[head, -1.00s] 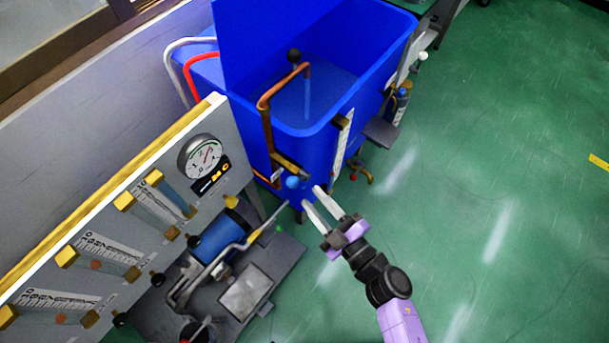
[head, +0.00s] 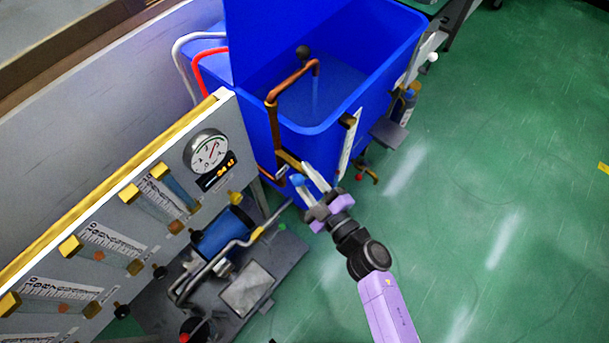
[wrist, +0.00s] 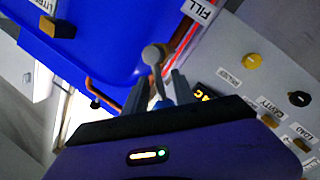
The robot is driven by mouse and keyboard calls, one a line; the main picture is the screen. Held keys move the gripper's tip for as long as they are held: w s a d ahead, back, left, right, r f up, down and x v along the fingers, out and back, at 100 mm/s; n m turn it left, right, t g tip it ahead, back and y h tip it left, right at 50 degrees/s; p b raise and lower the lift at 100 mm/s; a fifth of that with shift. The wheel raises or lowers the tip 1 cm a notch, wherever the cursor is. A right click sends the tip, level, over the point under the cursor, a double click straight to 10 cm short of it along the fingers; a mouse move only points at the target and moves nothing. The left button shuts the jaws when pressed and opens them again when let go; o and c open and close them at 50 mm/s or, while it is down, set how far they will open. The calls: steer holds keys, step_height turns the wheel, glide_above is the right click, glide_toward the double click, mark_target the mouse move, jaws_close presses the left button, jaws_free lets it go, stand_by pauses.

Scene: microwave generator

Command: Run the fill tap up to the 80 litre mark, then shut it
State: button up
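The blue tank (head: 345,150) holds water, and a stream falls into it from the copper fill pipe (head: 290,88). A white litre scale (head: 349,143) runs down the tank's side; its marks are too small to read. The fill tap's blue handle (head: 298,181) is low on the pipe. It is partly hidden in the wrist view (wrist: 163,104), near a grey lever-like part (wrist: 155,58). My gripper (head: 305,176) is at the tap with its fingers apart. In the wrist view the fingers (wrist: 160,90) stand either side of the blue part; contact is unclear.
A grey panel (head: 150,205) with a round gauge (head: 208,152), a lit display and flow tubes stands at left. Below it are a blue cylinder (head: 225,230) and metal pipes. A small shelf (head: 388,133) juts from the tank's right. The green floor at right is clear.

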jaws_close()
stand_by(1.3)
